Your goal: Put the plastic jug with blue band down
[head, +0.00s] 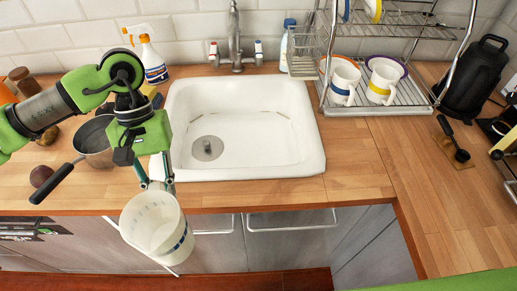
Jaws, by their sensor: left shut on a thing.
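The plastic jug with blue band (153,222) is white and translucent, with a dark blue band low on its side. It hangs tilted in front of the counter edge, its open top partly facing me. My left gripper (158,184) points down and is shut on the jug's upper rim. The jug is clear of the counter, over the cabinet fronts. My right gripper is not in view.
A white sink (245,125) with a tap (235,45) lies behind the jug. A saucepan (92,137) and spray bottle (153,62) stand left. A dish rack (385,95) with mugs and a black kettle (474,78) stand right. The wooden counter (365,165) is clear right of the sink.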

